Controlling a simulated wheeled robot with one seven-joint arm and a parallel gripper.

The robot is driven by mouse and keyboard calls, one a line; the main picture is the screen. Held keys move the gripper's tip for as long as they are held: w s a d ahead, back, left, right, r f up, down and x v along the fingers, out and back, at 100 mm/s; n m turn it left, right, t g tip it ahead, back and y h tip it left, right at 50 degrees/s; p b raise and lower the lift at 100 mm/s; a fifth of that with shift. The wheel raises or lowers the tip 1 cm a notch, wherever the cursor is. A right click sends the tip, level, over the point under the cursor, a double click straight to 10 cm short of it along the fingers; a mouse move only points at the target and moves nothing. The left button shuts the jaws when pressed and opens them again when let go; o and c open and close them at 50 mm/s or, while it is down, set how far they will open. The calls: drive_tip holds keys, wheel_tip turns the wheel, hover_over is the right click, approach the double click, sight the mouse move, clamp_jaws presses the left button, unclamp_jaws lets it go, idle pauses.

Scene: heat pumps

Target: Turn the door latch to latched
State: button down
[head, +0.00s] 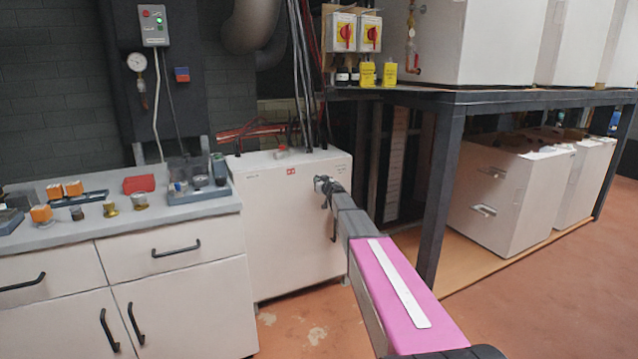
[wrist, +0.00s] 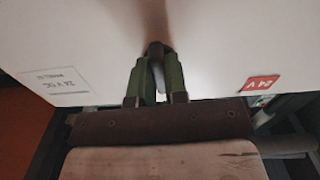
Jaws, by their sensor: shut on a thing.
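The door latch (wrist: 155,52) is a small dark lever on the white face of a cabinet (head: 285,225). In the wrist view it stands between the green fingers of my gripper (wrist: 157,75), which are shut on it. Its upper end shows above the fingertips, and it looks close to in line with them, slightly tilted. The rest of it is hidden between the fingers. In the head view my gripper (head: 324,184) is at the upper right of the cabinet front and covers the latch. I cannot tell whether it is latched.
A dark vertical handle (head: 333,230) sits below my gripper on the cabinet front. Left is a workbench (head: 170,225) with small parts. Right is a black steel rack (head: 446,190) with white units. Floor in front is clear.

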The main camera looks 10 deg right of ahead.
drive_tip(key=shift+m, duration=0.5)
drive_tip(key=c, duration=1.1)
unclamp_jaws()
drive_tip(key=shift+c, duration=0.2)
drive_tip(key=v, duration=1)
drive_tip(key=shift+s, duration=0.4)
drive_tip(key=shift+d, duration=0.15)
